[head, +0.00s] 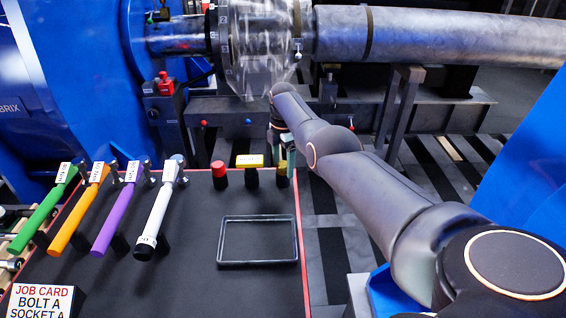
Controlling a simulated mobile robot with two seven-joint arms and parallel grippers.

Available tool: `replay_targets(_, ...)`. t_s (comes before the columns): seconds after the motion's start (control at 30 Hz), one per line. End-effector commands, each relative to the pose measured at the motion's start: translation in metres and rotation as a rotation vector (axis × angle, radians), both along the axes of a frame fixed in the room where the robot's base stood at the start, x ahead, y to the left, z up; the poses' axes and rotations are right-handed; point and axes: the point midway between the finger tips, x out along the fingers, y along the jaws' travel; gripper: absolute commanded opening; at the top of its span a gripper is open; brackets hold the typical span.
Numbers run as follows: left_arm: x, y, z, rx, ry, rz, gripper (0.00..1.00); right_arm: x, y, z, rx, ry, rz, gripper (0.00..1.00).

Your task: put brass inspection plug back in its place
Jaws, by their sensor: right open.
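The brass inspection plug (282,169) appears as a small brass-yellow piece at the back right corner of the black bench top, on a short dark stand. My right gripper (285,158) points down right at it and is open. The fingers partly cover the plug, and I cannot tell whether they touch it. My left gripper is not in view.
An empty black tray (221,250) lies in front. Several colored-handled tools, including a white one (158,212), stand at left. A clear-covered pipe coupling (262,50) is behind.

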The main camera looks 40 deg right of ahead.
Motion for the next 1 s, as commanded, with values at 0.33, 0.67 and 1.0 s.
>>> replay_targets(0.33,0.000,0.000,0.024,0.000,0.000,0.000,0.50,0.000,0.000,0.036,-0.002,-0.002,0.000,0.83)
replay_targets(0.67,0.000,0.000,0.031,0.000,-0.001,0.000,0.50,0.001,0.000,0.101,-0.002,-0.003,0.000,0.83)
replay_targets(1.0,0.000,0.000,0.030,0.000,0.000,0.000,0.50,0.000,0.000,0.125,0.000,0.000,0.000,0.83)
